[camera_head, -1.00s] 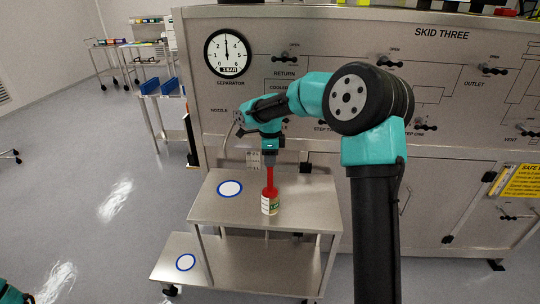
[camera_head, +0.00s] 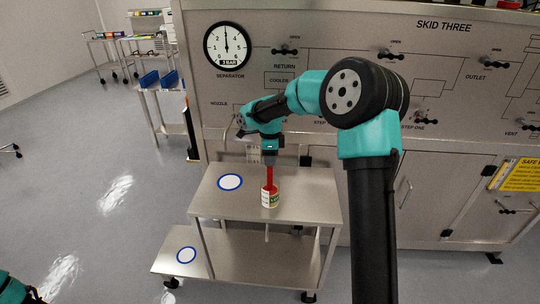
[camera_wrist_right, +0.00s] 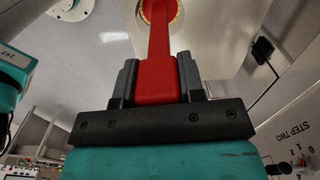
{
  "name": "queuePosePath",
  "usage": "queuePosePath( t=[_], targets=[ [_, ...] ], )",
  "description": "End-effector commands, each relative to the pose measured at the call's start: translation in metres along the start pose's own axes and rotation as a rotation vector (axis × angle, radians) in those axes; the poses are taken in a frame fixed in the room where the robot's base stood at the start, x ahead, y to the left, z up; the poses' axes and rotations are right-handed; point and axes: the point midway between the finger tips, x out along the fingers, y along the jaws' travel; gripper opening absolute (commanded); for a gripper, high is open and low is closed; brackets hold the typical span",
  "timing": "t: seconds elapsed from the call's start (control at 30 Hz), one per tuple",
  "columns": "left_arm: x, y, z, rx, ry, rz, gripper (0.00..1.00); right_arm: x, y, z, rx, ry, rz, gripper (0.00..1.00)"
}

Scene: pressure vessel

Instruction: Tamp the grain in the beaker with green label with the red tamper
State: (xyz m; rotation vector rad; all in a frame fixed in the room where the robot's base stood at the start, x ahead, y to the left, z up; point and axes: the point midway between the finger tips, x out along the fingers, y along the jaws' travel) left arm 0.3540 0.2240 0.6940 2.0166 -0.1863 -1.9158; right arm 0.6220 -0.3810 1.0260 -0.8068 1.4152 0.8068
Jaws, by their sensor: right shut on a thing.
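The red tamper (camera_head: 269,177) is upright, with its lower end inside the mouth of the beaker with green label (camera_head: 270,198). The beaker stands on the upper steel shelf of the cart. My right gripper (camera_head: 270,161) is shut on the tamper's handle above the beaker. In the right wrist view the red tamper (camera_wrist_right: 159,60) runs between the two grey fingers of my right gripper (camera_wrist_right: 157,83) toward the round beaker rim (camera_wrist_right: 174,22). The grain is hidden. At the lower left of the head view only a bit of my left arm shows; its gripper is out of view.
The steel cart (camera_head: 315,205) has free room around the beaker. A blue-ringed white circle (camera_head: 230,182) marks its upper shelf, another (camera_head: 186,255) its lower shelf. The skid panel (camera_head: 440,60), with valves and a gauge (camera_head: 228,45), stands close behind.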

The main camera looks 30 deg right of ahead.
Motion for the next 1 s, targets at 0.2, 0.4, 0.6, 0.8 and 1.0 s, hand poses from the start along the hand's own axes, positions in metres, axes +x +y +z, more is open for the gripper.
queuePosePath(
  t=[0.2, 0.4, 0.6, 0.8, 1.0],
  targets=[
    [0.0, 0.0, 0.0, 0.0, 0.0, 0.0, 0.43, -0.001, 0.0, 0.0, 0.0, 0.0, -0.001, 0.0],
    [0.0, 0.0, 0.0, 0.0, 0.0, 0.0, 0.43, -0.011, 0.0, 0.0, 0.0, 0.0, -0.002, 0.0],
    [0.0, 0.0, 0.0, 0.0, 0.0, 0.0, 0.43, -0.025, -0.001, 0.0, 0.001, 0.0, -0.002, 0.0],
    [0.0, 0.0, 0.0, 0.0, 0.0, 0.0, 0.43, -0.029, 0.0, 0.0, 0.0, 0.0, -0.001, 0.0],
    [0.0, 0.0, 0.0, 0.0, 0.0, 0.0, 0.43, -0.029, 0.0, 0.0, 0.0, 0.0, -0.001, 0.0]
  ],
)
